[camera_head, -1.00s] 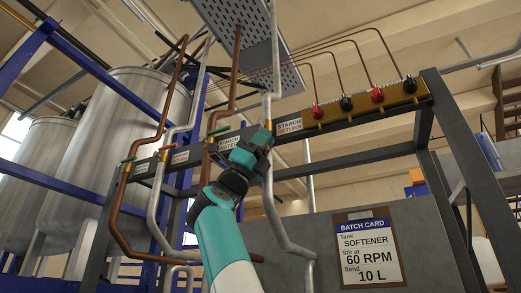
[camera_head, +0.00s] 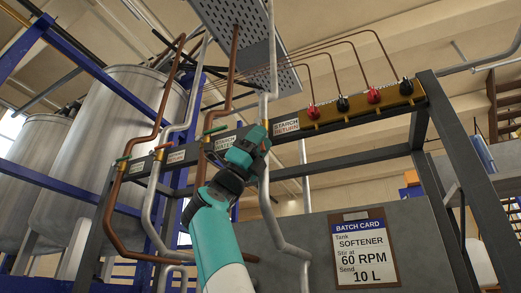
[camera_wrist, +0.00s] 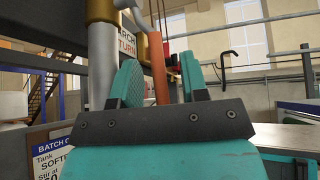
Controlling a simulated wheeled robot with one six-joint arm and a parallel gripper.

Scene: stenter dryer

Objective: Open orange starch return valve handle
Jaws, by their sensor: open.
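The orange starch return valve handle (camera_wrist: 159,68) hangs as an upright bar between my fingers in the wrist view. It sits beside a pale pipe with a brass collar (camera_wrist: 101,12). My gripper (camera_wrist: 161,82) is open, with one teal finger on each side of the handle; I cannot tell whether either touches it. In the head view my gripper (camera_head: 264,136) is up at the pipe, just left of the STARCH RETURN label (camera_head: 286,126), and hides the handle there.
Other valves with red (camera_head: 215,130) and green (camera_head: 123,158) handles line the rail to the left. Red and black knobs (camera_head: 373,95) sit on the brass block to the right. A batch card (camera_head: 364,249) hangs on the grey panel. Pipes run close around my arm.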

